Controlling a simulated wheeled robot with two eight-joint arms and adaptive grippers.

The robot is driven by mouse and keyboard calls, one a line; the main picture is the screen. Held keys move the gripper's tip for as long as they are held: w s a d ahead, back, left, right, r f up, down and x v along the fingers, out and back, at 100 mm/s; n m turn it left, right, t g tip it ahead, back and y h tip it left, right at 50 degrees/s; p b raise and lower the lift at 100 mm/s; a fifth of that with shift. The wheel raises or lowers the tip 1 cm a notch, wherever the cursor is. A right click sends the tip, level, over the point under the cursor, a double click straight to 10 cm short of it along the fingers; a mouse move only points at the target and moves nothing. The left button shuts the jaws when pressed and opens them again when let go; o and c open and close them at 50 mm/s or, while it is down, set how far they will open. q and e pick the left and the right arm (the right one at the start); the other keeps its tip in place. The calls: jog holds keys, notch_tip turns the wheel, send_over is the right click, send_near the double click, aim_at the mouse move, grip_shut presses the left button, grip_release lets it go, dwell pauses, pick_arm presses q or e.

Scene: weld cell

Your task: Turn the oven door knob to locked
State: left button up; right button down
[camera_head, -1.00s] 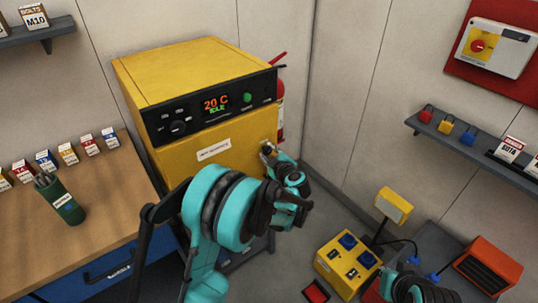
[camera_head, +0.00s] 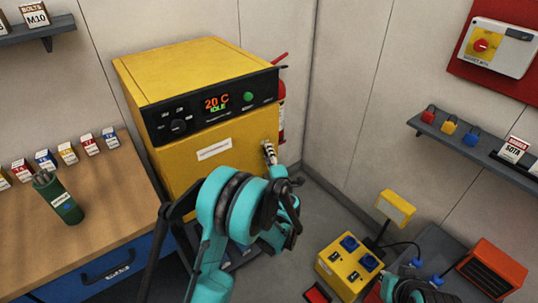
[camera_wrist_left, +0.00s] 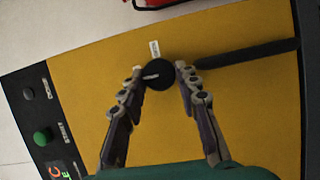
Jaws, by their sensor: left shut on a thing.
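The yellow oven (camera_head: 200,160) stands against the back wall, its display reading 20 C and IDLE. The door knob is round and black with a pale pointer line, and shows in the left wrist view (camera_wrist_left: 158,75) on the yellow door front. My left gripper (camera_wrist_left: 160,72) has one finger on each side of the knob and is shut on it. In the head view, my left gripper (camera_head: 269,152) is at the right part of the oven front and hides the knob. A small white label (camera_wrist_left: 154,48) sits beside the knob. My right gripper (camera_head: 405,288) shows only partly at the bottom edge.
A black door handle bar (camera_wrist_left: 245,53) lies close beside the left fingers. A red fire extinguisher (camera_head: 282,105) stands behind the oven's right side. A wooden bench (camera_head: 100,215) is at left. A yellow power box (camera_head: 348,265) stands on the floor at right.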

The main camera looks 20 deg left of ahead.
pick_arm(q)
jog(key=shift+n, duration=0.3)
dwell(0.4)
jog(key=o, duration=1.1)
jog(key=shift+o, duration=0.2)
